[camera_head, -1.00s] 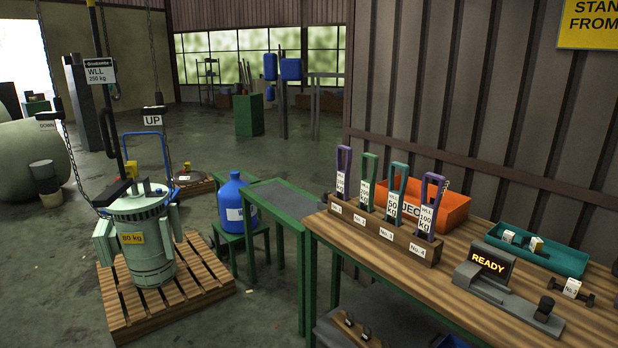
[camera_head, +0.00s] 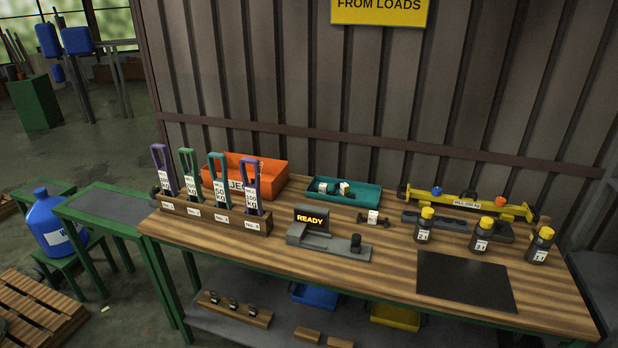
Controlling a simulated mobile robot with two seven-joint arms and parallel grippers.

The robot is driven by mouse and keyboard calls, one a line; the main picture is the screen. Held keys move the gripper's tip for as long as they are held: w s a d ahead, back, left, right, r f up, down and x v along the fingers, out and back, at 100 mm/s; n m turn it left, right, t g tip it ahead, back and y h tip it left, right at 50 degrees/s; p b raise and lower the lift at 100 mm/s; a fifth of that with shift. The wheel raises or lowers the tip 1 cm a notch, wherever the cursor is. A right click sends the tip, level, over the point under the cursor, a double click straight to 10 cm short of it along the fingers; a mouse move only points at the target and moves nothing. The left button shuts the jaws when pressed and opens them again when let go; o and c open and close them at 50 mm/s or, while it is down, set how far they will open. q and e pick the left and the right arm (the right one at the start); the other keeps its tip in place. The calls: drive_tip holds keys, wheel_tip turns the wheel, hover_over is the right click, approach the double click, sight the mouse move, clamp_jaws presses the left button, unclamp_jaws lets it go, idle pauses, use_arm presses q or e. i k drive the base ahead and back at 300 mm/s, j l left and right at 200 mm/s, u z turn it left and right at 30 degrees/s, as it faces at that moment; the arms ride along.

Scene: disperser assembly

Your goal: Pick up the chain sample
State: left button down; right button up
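No piece in view can be told for sure as the chain sample. A small dark piece with a white tag (camera_head: 373,218) lies on the wooden bench (camera_head: 330,268), just right of the grey device with the READY display (camera_head: 311,219). Small dark and white pieces (camera_head: 344,188) lie in the teal tray (camera_head: 369,197) behind it; they are too small to make out. Neither of my grippers is in view.
A rack (camera_head: 215,213) of upright labelled tags stands at the bench's left, before an orange bin (camera_head: 273,186). Yellow-capped bottles (camera_head: 424,228), a yellow beam (camera_head: 470,205) and a black mat (camera_head: 465,281) are at right. A blue jug (camera_head: 47,222) stands left.

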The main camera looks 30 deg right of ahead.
sight(372, 219)
drive_tip(key=z, duration=1.4)
